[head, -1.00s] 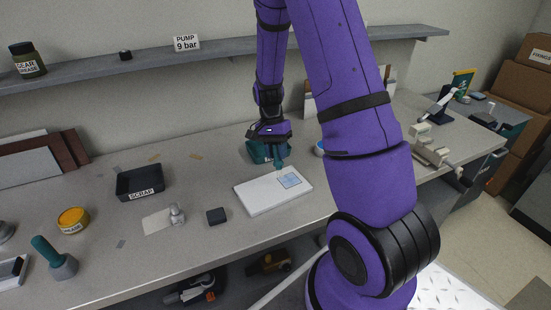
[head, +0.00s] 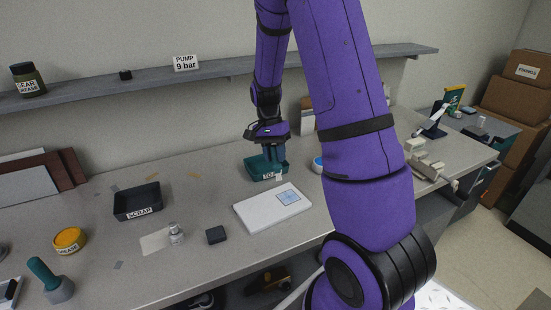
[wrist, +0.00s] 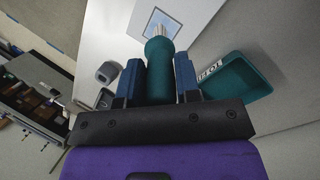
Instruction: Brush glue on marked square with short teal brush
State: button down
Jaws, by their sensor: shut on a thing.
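My gripper (wrist: 158,82) is shut on the teal handle of the short brush (wrist: 159,66). The pale bristles (wrist: 165,32) point away from me, overlapping the marked square in the wrist view; I cannot tell whether they touch it. The marked square (head: 289,198) is a light blue patch on the white board (head: 262,212); it also shows in the wrist view (wrist: 161,17). In the head view my gripper (head: 276,158) is beyond the board, by the teal tray (head: 257,173), and the brush is largely hidden there.
A black scrap tray (head: 137,202), a small clear container (head: 176,233), a dark block (head: 216,235) and a yellow tin (head: 70,241) stand left of the board. A teal-handled tool (head: 50,279) stands at front left. The shelf (head: 220,71) runs behind.

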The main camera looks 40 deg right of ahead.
jog(key=shift+s, duration=0.1)
dwell(0.4)
jog(key=shift+s+a+f, duration=0.15)
jog(key=shift+s+f, duration=0.3)
jog(key=shift+s, duration=0.2)
